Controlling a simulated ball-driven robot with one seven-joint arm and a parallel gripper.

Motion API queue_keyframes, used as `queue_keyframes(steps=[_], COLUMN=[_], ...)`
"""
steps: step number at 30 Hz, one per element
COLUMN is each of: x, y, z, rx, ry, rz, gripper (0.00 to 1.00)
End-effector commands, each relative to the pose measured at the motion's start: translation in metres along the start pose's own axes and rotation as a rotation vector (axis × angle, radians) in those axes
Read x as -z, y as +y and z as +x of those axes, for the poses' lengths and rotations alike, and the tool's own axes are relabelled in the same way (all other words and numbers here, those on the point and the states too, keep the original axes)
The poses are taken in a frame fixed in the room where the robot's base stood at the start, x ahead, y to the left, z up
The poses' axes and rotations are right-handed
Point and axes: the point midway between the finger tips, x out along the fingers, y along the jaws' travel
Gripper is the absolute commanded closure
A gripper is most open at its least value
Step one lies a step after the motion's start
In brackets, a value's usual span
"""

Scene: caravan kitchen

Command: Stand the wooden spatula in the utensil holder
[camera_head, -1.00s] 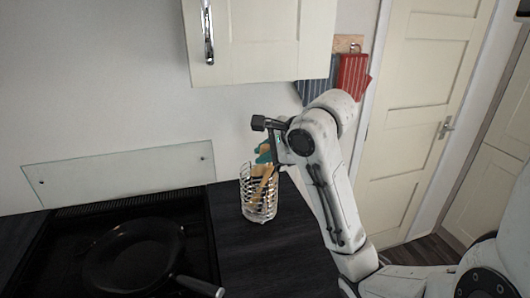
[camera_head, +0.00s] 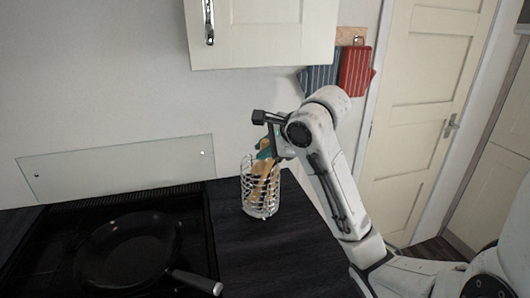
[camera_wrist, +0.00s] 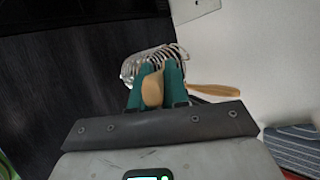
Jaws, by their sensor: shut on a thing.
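The utensil holder (camera_head: 261,205) is a wire cylinder standing upright on the dark worktop. My gripper (camera_head: 264,154) is just above its rim, with its green fingers pointing down toward the opening. In the wrist view my gripper (camera_wrist: 155,82) is shut on the wooden spatula (camera_wrist: 153,89), whose end shows between the fingers. In the head view wood of the spatula (camera_head: 262,168) shows below the fingers at the holder's mouth, apparently reaching inside, tilted. The wires hide its lower end. The holder's curved wires (camera_wrist: 137,66) show behind the fingers in the wrist view.
Another wooden utensil (camera_wrist: 212,89) sticks out to the right in the wrist view. A black frying pan (camera_head: 130,250) rests on the hob to the left. A wall cabinet (camera_head: 262,35) hangs above. Cloths (camera_head: 354,70) hang behind my arm. The worktop before the holder is clear.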

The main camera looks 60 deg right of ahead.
Motion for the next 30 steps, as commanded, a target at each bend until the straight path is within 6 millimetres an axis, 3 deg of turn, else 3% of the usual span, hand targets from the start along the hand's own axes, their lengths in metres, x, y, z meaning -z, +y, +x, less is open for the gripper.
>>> queue_keyframes(steps=[13,28,29,30], x=[0.011,0.014,0.014,0.014], y=[0.001,0.001,0.001,0.001], z=[0.022,0.026,0.026,0.026], rx=[-0.003,-0.001,-0.001,-0.001], ry=[-0.001,0.000,0.000,0.000], rz=[0.001,0.000,0.000,0.000], gripper=[1.00,1.00,0.83,0.80])
